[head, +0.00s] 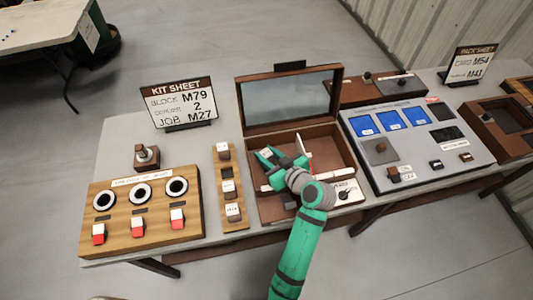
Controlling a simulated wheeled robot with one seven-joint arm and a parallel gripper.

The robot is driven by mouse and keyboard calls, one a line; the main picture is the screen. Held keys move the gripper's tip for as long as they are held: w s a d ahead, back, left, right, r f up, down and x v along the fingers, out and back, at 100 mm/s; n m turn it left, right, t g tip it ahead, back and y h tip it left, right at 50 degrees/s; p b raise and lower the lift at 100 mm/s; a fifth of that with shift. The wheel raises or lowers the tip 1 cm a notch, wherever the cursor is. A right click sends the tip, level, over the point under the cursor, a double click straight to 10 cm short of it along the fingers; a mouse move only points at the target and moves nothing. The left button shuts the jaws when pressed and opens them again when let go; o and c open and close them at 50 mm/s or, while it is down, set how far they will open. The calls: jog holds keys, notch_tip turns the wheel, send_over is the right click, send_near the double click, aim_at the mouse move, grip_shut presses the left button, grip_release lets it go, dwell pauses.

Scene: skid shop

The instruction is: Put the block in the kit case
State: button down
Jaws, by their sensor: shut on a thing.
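The kit case (338,139) is an open brown box with its lid (240,95) raised at the back, in the middle of the table. My gripper (268,157) is over the left part of the case's inside, with my green arm reaching in from the front. It is shut on a small block, which is mostly hidden by the gripper; a pale face shows near the fingers. I cannot tell whether the block touches the case floor. The kit sheet (179,103) behind reads block M79, 2, job M27.
A wooden rack (236,227) with pale-labelled blocks stands just left of the case. A wooden panel (150,194) with three round rings and red-white switches is further left. A grey panel (398,155) with blue squares stands right.

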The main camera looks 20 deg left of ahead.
jog(key=c, duration=1.4)
grip_release()
jog(key=shift+f, duration=0.1)
jog(key=shift+o, duration=0.2)
jog(key=shift+s+d+r, duration=0.15)
jog(key=shift+d+r, duration=0.1)
jog(key=shift+d, duration=0.1)
jog(key=v, duration=1.1)
jog(key=shift+s, duration=0.2)
jog(key=shift+w, duration=0.1)
